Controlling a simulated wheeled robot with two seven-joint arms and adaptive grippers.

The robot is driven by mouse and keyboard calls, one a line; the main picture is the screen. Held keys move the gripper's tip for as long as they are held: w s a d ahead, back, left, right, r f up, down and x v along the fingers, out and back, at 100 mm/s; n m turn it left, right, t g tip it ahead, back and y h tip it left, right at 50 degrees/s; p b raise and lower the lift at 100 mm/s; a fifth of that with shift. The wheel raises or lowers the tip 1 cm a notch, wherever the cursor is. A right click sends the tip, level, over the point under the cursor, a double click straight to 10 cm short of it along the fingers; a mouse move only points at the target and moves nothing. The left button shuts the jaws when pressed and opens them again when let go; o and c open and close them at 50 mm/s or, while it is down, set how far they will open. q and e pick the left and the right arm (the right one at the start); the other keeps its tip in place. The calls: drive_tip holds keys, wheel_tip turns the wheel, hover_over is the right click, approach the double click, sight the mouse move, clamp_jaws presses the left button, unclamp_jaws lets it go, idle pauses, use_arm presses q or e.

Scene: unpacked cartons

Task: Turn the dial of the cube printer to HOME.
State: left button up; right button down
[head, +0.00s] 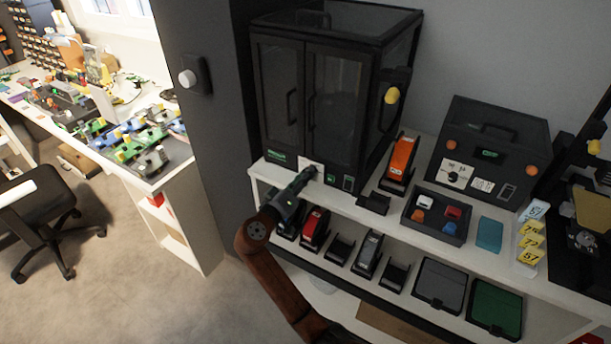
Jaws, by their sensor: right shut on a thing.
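The cube printer, which I take to be the large black cabinet with two glazed doors (307,100), stands on the white shelf against the wall. A small white dial plate (318,163) is low on its front, with a green button and a small dark panel to its right. My right gripper (309,173) reaches up from below, its fingertips at this plate. It is shut on the dial, which the fingers hide. The dial's pointing and the plate's markings cannot be read. My left gripper is not in view.
A second black machine (493,140) with its own white dial plate stands right. Between them are an orange device (400,160) and a black tray (436,218) of small blocks. Several devices fill the lower shelf (257,229) near my forearm. Open floor (150,285) lies left.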

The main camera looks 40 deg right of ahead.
drive_tip(key=shift+f, duration=0.15)
drive_tip(key=c, duration=1.7)
unclamp_jaws()
drive_tip(key=v, duration=1.2)
